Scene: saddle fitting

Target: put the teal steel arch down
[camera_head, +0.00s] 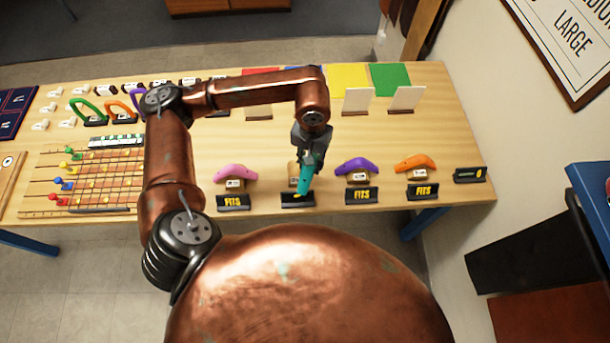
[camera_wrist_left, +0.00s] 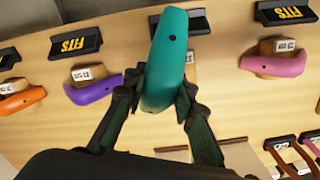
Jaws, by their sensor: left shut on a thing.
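The teal steel arch (camera_head: 305,178) is held near the front edge of the table, in the row of arches on blocks. My left gripper (camera_head: 308,153) is shut on it from above. In the left wrist view the arch (camera_wrist_left: 165,60) stands lengthwise between the two fingers (camera_wrist_left: 158,97), with a small dark hole in its face. It partly covers a black sign (camera_wrist_left: 190,24) and hides most of the block behind it. In the head view a black sign (camera_head: 297,199) is just below the arch's lower end; I cannot tell whether they touch. My right gripper is not seen.
Pink (camera_head: 235,172), purple (camera_head: 357,166) and orange (camera_head: 415,162) arches rest on labelled blocks, with black FITS signs in front. White cards (camera_head: 357,100) stand behind. A wire-and-bead frame (camera_head: 95,180) and green and orange hoops are at left.

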